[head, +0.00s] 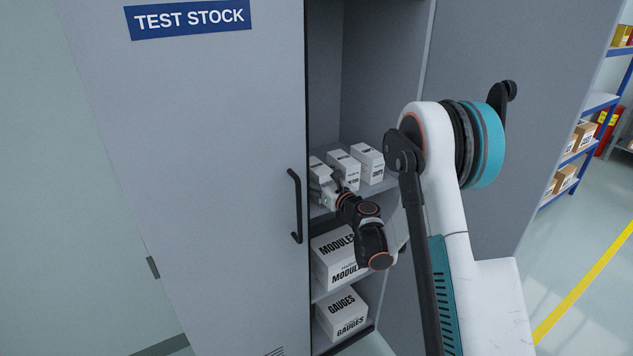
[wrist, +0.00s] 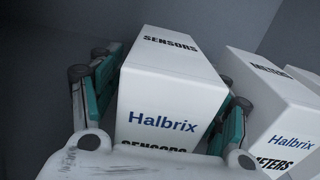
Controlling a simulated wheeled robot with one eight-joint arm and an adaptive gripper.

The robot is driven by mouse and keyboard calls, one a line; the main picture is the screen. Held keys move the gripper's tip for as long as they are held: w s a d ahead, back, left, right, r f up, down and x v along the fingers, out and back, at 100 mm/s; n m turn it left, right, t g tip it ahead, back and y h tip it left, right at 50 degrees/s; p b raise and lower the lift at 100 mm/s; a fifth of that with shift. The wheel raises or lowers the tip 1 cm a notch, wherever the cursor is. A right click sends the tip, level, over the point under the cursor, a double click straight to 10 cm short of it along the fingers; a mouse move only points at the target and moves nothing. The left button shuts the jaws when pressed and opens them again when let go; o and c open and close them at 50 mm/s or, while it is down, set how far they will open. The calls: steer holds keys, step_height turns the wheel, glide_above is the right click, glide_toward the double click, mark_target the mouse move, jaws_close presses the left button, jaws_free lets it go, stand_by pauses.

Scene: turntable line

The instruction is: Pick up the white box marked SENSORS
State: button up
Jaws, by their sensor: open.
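The white box marked SENSORS (wrist: 170,85) stands upright in the middle of the wrist view, with "Halbrix" in blue on its front. My gripper (wrist: 165,110) is open, with one finger on each side of this box. Whether the fingers touch it I cannot tell. In the head view my gripper (head: 328,190) reaches into the cabinet at the upper shelf, and the SENSORS box is mostly hidden behind it.
A white METERS box (wrist: 270,105) stands close on the right, beside my right finger. A third white box (head: 369,163) is farther right on the shelf. Below are a MODULES box (head: 335,258) and a GAUGES box (head: 342,312). The TEST STOCK door (head: 220,150) is left of my arm.

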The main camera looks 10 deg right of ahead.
steer(key=shift+c, duration=0.2)
steer(key=c, duration=1.4)
